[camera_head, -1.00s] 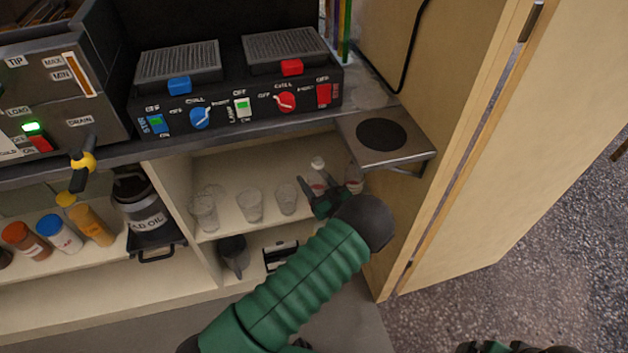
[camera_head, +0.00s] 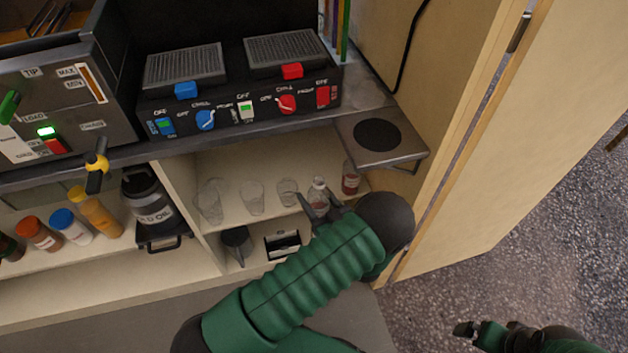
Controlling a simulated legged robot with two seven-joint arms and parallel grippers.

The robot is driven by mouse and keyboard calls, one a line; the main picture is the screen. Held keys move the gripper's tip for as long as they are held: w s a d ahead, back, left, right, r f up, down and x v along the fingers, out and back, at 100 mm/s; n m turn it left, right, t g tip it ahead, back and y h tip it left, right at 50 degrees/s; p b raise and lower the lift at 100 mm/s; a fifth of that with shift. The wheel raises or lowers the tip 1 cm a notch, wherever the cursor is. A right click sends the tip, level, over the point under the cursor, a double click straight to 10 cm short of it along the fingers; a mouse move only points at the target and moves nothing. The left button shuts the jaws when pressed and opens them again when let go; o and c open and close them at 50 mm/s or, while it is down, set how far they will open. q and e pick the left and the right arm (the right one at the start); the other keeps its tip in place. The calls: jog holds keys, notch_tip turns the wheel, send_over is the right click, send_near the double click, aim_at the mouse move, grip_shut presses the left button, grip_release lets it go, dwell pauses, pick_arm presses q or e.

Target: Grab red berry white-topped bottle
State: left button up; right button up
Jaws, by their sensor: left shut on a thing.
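The white-topped bottle (camera_head: 318,190) with red contents stands out at the front of the upper shelf, to the right of the clear glasses. My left gripper (camera_head: 320,208) is shut on this bottle, with a dark finger on either side of its lower part. The wrist hides the bottle's base, so I cannot tell whether it still touches the shelf. A second red bottle (camera_head: 350,180) stands behind and to the right, under the small side ledge. My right gripper (camera_head: 468,331) is at the bottom right over the speckled floor, far from the bottles; its fingers are too unclear to read.
Several clear glasses (camera_head: 252,198) stand left of the held bottle. The metal side ledge (camera_head: 408,152) overhangs the shelf at the right. A grey jug (camera_head: 237,241) and a black-and-white box (camera_head: 282,245) sit on the lower shelf. The wooden door (camera_head: 490,190) stands open.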

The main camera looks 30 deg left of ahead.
aim_at(314, 209)
pick_arm(q)
jog(key=shift+s+d+r+p, duration=0.1)
jog(key=shift+s+d+p, duration=0.1)
jog(key=shift+s+d, duration=0.4)
jog(key=shift+s+d+r+p, duration=0.15)
jog(key=shift+s+d, duration=0.2)
jog(key=shift+s, duration=0.4)
jog(key=shift+s+d+p, duration=0.2)
jog(key=shift+s+d, duration=0.3)
jog(key=shift+s, duration=0.2)
